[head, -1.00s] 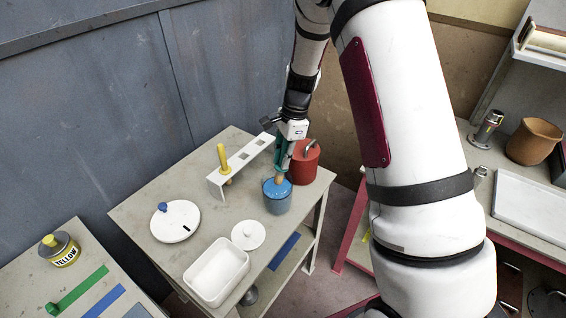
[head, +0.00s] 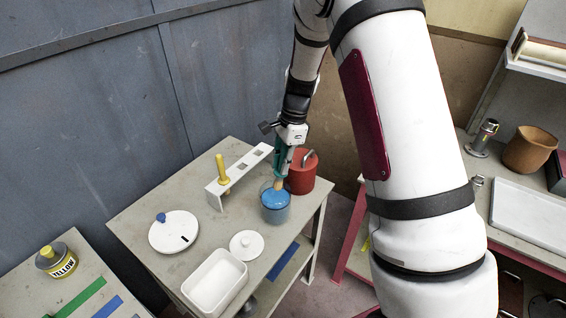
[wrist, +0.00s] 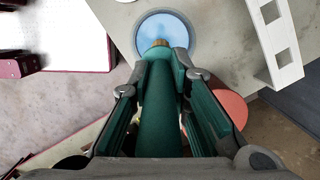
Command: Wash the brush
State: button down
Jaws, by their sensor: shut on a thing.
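My gripper (head: 284,165) is shut on the green handle of a brush (wrist: 160,115). The brush points down into a glass jar of blue liquid (head: 275,210), which stands near the right side of the small table (head: 140,210). The wrist view shows the jar (wrist: 178,28) just beyond the fingertips, with the brush's tan lower part at its near side. The brush tip is hidden, so I cannot tell how deep it sits.
A red can (head: 302,175) stands close behind the jar. A white rack (head: 240,174) holding a yellow-handled tool (head: 222,168) stands to the left. A white tray (head: 214,284), a small white lid (head: 246,246) and a round white palette (head: 174,232) lie nearby.

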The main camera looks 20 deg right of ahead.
jog(key=shift+r, duration=0.15)
jog(key=shift+r+p, duration=0.5)
jog(key=shift+r, duration=1.95)
